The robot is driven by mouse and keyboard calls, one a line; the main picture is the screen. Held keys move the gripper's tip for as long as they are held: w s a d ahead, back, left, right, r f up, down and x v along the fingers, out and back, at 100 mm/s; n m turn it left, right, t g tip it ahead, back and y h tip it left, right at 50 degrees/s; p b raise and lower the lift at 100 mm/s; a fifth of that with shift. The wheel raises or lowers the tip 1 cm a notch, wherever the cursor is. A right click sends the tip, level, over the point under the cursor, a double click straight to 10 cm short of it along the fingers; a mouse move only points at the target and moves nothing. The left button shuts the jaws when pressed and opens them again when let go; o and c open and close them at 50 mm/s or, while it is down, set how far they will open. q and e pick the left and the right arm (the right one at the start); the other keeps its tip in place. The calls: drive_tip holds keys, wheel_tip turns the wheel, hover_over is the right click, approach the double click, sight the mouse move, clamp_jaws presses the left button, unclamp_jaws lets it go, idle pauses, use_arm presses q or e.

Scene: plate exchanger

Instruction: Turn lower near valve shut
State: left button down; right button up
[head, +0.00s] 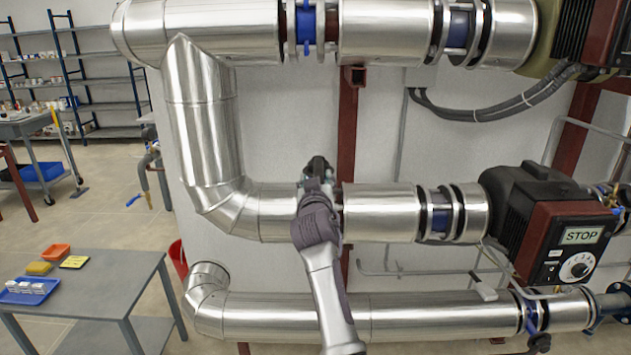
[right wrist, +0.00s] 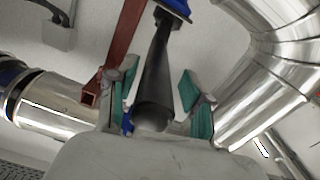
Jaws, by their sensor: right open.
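My right gripper (head: 317,165) reaches up in front of the middle silver pipe in the head view and covers most of the valve there. In the right wrist view its two green-padded fingers (right wrist: 159,92) stand apart, one on each side of a black valve lever (right wrist: 155,65). The lever runs from the blue valve body (right wrist: 174,5) at the top down between the fingers. I see a gap on the right side of the lever; on the left I cannot tell whether it touches. My left gripper is not in view.
Silver pipes surround the valve, with an upper pipe (head: 385,30) above and a lower pipe (head: 430,313) below. A pump (head: 560,240) with a STOP label is at right. A grey table (head: 105,270) with small trays stands at left. Open floor lies behind it.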

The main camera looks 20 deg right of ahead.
wheel_tip(320, 180, up, 10)
idle(0.5)
drive_tip(key=shift+f, duration=0.1)
